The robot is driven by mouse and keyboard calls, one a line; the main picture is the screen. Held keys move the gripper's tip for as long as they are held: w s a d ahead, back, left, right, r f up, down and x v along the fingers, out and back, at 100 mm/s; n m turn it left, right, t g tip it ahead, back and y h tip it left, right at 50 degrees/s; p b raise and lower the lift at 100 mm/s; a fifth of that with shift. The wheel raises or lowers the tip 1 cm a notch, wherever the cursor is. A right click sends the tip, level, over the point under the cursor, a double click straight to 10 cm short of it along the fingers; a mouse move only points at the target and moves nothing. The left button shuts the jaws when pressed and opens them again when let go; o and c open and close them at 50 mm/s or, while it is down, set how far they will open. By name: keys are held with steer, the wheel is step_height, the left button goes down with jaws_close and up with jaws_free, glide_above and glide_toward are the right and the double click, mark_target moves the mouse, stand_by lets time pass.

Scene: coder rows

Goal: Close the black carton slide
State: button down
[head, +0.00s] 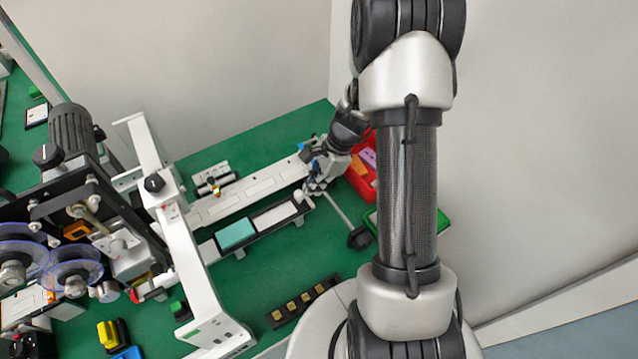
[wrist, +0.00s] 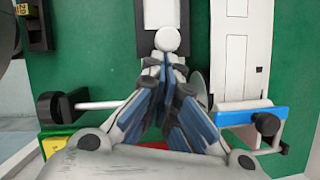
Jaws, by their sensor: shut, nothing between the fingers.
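The black carton slide (head: 250,243) is a long dark tray in the middle of the bench, with a teal carton (head: 236,233) and a white piece (head: 275,216) in it. In the wrist view the slide's near end (wrist: 138,14) shows at the top, with a round white knob (wrist: 167,39) at that end. My gripper (head: 316,186) is at the slide's right end. In the wrist view its closed fingers (wrist: 167,64) point at the knob from just below it, empty. Whether they touch the knob I cannot tell.
A white track (head: 250,195) with a blue piece (wrist: 250,116) runs beside the slide. A rod with a black end (head: 358,238) lies right of the slide. A red bin (head: 358,188) stands behind my gripper. A black block with several gold pieces (head: 305,302) lies in front.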

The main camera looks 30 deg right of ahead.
steer(key=b, duration=0.1)
glide_above(263, 230)
steer(key=w+a, duration=0.1)
steer(key=a, duration=0.4)
stand_by(0.4)
steer(key=shift+d, duration=0.3)
steer(key=d, duration=0.2)
steer(key=shift+s+d, duration=0.2)
steer(key=shift+d, duration=0.1)
steer(key=shift+s+d+r+p, duration=0.15)
steer(key=shift+d+r+p, duration=0.25)
steer(key=shift+d+r, duration=0.1)
steer(key=shift+s+d+r+p, duration=0.15)
steer(key=shift+d+r+p, duration=0.25)
steer(key=shift+r, duration=0.1)
steer(key=p+v, duration=0.3)
steer(key=v, duration=0.4)
steer(key=shift+r, duration=0.4)
steer(key=shift+d, duration=0.15)
